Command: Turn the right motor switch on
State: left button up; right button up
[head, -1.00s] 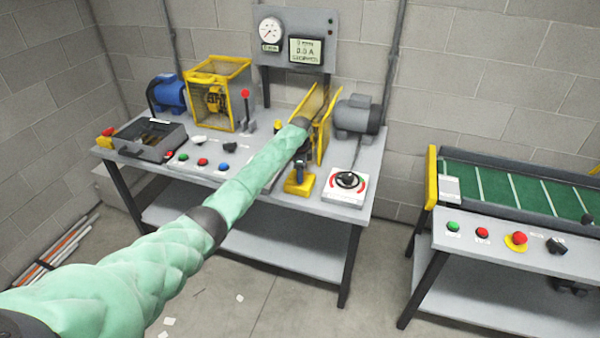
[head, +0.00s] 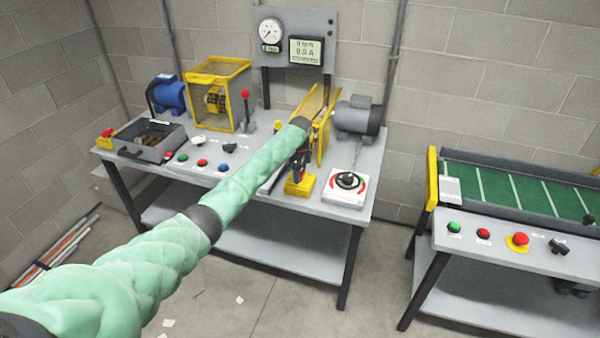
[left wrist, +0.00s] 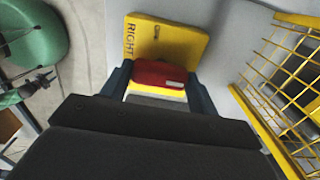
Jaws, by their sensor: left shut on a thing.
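The right motor switch is a yellow box (head: 300,186) near the front edge of the grey bench. In the left wrist view its yellow plate (left wrist: 178,42) is marked "RIGHT". A red handle (left wrist: 160,74) sits in front of that plate. My left gripper (head: 298,170) reaches down to the switch, its blue fingers on both sides of the red handle. It is shut on the handle. The handle's lower part is hidden behind my gripper in the left wrist view. My right gripper is not in view.
A yellow mesh guard (head: 322,125) stands close beside my gripper, with a grey motor (head: 356,116) behind. A dial box (head: 345,186) is right of the switch. A gauge panel (head: 297,38) stands at the back. A green conveyor (head: 500,188) is at the right.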

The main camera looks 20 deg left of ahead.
pick_arm(q)
jog(key=shift+w+r, duration=0.1)
jog(key=shift+r, duration=0.05)
jog(key=o, duration=1)
jog(key=shift+r, duration=0.2)
notch_tip(320, 180, up, 6)
jog(key=b, duration=0.2)
jog(key=shift+f+b, duration=0.25)
jog(key=shift+b, duration=0.1)
jog(key=shift+r, duration=0.9)
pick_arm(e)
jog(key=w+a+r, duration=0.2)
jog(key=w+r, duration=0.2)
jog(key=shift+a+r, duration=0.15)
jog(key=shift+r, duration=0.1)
